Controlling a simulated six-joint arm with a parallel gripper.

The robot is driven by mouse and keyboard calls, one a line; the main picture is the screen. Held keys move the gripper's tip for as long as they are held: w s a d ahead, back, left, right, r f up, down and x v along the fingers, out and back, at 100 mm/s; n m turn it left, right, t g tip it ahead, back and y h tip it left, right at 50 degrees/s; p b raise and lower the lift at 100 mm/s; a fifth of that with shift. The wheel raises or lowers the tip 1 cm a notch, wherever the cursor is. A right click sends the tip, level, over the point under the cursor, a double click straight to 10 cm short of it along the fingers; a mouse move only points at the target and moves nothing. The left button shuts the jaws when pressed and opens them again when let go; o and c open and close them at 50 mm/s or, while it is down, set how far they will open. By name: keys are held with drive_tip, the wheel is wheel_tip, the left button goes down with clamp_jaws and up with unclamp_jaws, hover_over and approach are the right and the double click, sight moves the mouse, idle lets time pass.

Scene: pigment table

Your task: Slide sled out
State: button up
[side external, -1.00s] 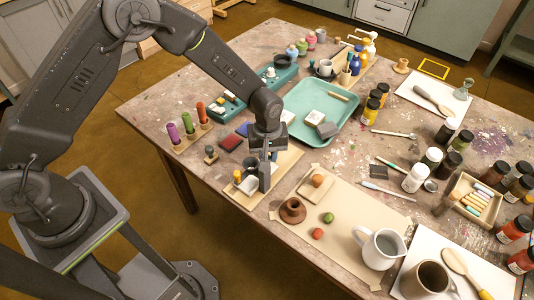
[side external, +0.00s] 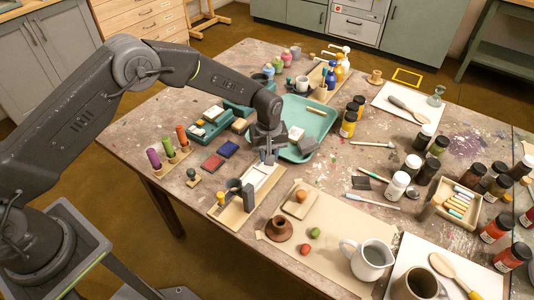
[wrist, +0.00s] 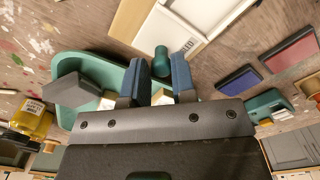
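A pale wooden board (side external: 232,214) lies on the table with a white, framed panel, which looks like the sled (side external: 260,175), on its far part. A dark upright block (side external: 247,198) stands on the board near the panel's near end. My gripper (side external: 268,157) points down at the far end of the board. In the wrist view a teal knob (wrist: 161,60) stands at the edge of the white sled (wrist: 178,27). My two blue-padded fingers (wrist: 161,72) are apart, with the knob between or just beyond their tips. I cannot tell whether they touch it.
A teal tray (side external: 327,118) with a grey block and a white block lies just beyond my gripper. Red and blue ink pads (side external: 228,148) lie to the left. A brown pot (side external: 279,229) and a paper sheet (side external: 325,262) lie to the right.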

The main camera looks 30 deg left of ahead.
drive_tip(key=o, duration=0.4)
drive_tip(key=shift+w, duration=0.15)
drive_tip(key=shift+r, duration=0.1)
wheel_tip(320, 180, up, 14)
drive_tip(key=shift+f, duration=0.2)
idle(0.4)
